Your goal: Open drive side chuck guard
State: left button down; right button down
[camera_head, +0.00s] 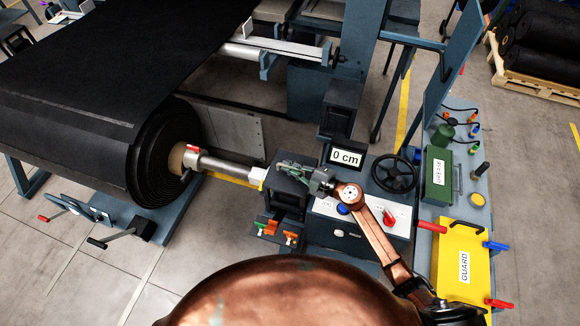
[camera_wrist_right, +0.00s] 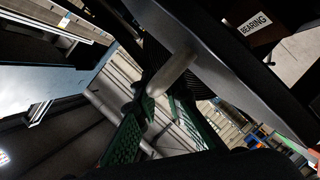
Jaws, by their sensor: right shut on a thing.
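The drive side chuck guard looks to be the dark box-like housing (camera_head: 287,203) at the end of the roll's shaft (camera_head: 225,168). My right gripper (camera_head: 288,167) is over its top. In the right wrist view, the green-padded fingers (camera_wrist_right: 150,110) are closed around a pale rod-like handle (camera_wrist_right: 176,73), which joins a dark grey panel (camera_wrist_right: 215,62). The gripper hides the handle in the head view. I cannot tell how far the guard is opened. My left gripper is not in view.
The black belt roll (camera_head: 155,165) is at left. A "0 cm" display (camera_head: 346,157), a black handwheel (camera_head: 394,173) and a control panel with a red knob (camera_head: 389,217) stand close to my arm. A yellow plate labelled GUARD (camera_head: 480,260) lies at right. A "BEARING" label (camera_wrist_right: 255,24) shows near the wrist.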

aim_at(297, 155)
jog(key=shift+w+d+r+m+p, duration=0.35)
jog(key=shift+w+r+p, duration=0.35)
jog(key=shift+p, duration=0.8)
jog(key=w+r+p, duration=0.1)
jog(key=p, duration=0.1)
jog(key=w+r+m+g+p, duration=0.1)
jog(key=p, duration=0.2)
jog(key=shift+d+m, duration=0.25)
jog(key=shift+d, duration=0.15)
jog(key=w+p, duration=0.1)
jog(key=w+m+p, duration=0.1)
jog(key=w+d+g+p, duration=0.1)
jog(key=shift+r+m, duration=0.35)
jog(key=shift+m, duration=0.05)
jog(key=shift+w+d+m+g+p, duration=0.15)
jog(key=shift+w+d+m+g, duration=0.15)
jog(key=shift+w, duration=0.15)
jog(key=shift+w+d+m+g+p, duration=0.2)
jog(key=shift+w+m, duration=0.1)
jog(key=shift+w, duration=0.15)
jog(key=c, duration=2)
grip_release()
jog(key=shift+f, duration=0.15)
jog(key=shift+s, duration=0.1)
